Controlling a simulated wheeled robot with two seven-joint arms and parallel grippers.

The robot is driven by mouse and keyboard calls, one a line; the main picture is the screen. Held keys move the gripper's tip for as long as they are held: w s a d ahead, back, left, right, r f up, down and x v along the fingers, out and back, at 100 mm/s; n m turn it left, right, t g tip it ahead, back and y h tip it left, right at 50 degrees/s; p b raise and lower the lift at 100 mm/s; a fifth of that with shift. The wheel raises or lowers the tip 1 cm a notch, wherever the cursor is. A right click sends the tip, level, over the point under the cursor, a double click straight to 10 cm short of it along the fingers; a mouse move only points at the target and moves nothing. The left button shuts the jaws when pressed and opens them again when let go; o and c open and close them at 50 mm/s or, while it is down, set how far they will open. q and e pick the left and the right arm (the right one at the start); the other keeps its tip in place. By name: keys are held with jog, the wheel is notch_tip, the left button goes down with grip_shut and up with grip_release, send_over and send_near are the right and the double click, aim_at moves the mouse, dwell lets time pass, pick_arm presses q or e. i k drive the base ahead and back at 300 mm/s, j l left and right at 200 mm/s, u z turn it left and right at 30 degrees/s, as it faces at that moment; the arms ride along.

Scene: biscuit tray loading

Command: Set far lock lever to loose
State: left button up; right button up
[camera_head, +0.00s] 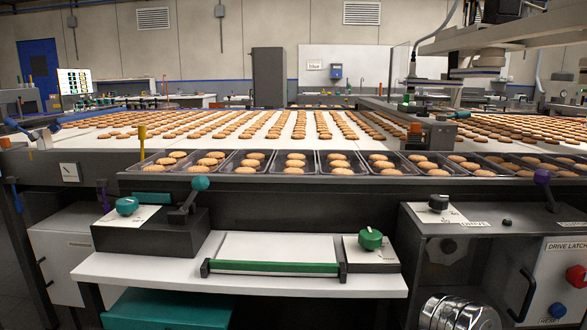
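No lever carries a label I can read as the far lock. A lever with a teal ball (201,183) stands on a black box (150,238) at the left, its arm tilted up to the right. A lever with a purple ball (542,177) stands on the right-hand cabinet. A purple-topped handle (103,195) stands left of the black box. Small blue-ended handles (12,124) show at the far left by the belt. Whether any of these is locked or loose I cannot tell. Neither of my grippers is in view.
A teal knob (127,205), a green knob (370,239) and a black knob (438,203) sit on panels. A white shelf (180,272) carries a green bar (272,267). Trays of biscuits (340,173) line the conveyor (270,143). The right cabinet (470,268) has red and blue buttons.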

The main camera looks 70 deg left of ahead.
aim_at(199, 183)
jog(key=k+l+u, duration=0.1)
jog(key=u, duration=0.8)
jog(key=i+u, duration=0.1)
jog(key=u, duration=1.65)
jog(key=j+u, duration=0.15)
